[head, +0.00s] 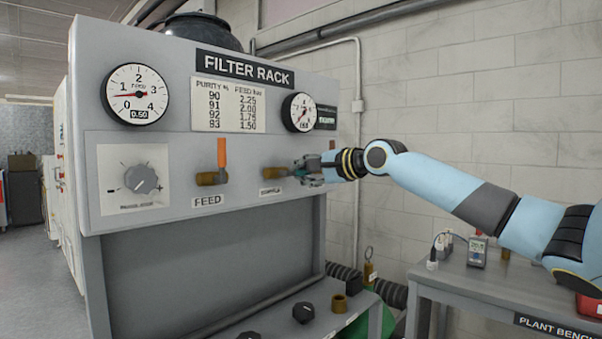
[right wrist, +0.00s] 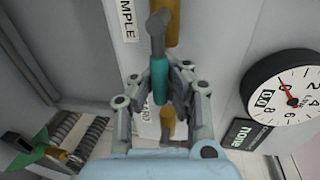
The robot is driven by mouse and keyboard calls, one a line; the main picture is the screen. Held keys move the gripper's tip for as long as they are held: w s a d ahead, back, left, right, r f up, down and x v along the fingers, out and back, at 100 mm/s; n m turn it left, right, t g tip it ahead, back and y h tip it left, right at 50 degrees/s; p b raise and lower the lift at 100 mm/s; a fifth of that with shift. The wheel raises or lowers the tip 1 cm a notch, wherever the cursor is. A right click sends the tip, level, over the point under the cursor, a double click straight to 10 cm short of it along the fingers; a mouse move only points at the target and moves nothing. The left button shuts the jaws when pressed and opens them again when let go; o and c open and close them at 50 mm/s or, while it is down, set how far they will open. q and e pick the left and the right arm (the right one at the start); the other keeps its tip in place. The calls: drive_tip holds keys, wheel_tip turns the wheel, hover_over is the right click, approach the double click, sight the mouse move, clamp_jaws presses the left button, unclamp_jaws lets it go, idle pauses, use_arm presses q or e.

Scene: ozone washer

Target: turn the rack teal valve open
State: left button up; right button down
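The filter rack (head: 220,90) has a valve with a brass body (head: 275,173) above a partly covered label. In the right wrist view its teal handle (right wrist: 159,80) hangs from a grey pivot beside the SAMPLE label. In the head view that handle lies sideways to the right of the body, mostly hidden by my right gripper (head: 308,172). The right gripper's fingers (right wrist: 160,85) stand on either side of the teal handle, apart enough to look open around it. Whether a finger touches it I cannot tell. My left gripper is not in view.
The orange-handled feed valve (head: 221,160) stands left, handle up. Another brass fitting (right wrist: 167,122) lies beyond the fingers. A gauge (head: 299,112) sits above the gripper. A knob panel (head: 130,205) is at far left. The plant bench (head: 510,290) is at lower right.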

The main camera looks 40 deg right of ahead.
drive_tip(key=shift+f, duration=0.35)
drive_tip(key=c, duration=1.2)
unclamp_jaws()
drive_tip(key=shift+s+d+r, duration=0.15)
drive_tip(key=shift+s+r, duration=0.1)
drive_tip(key=shift+s, duration=0.15)
drive_tip(key=shift+c, duration=0.2)
drive_tip(key=shift+w, duration=0.15)
drive_tip(key=shift+r, duration=0.1)
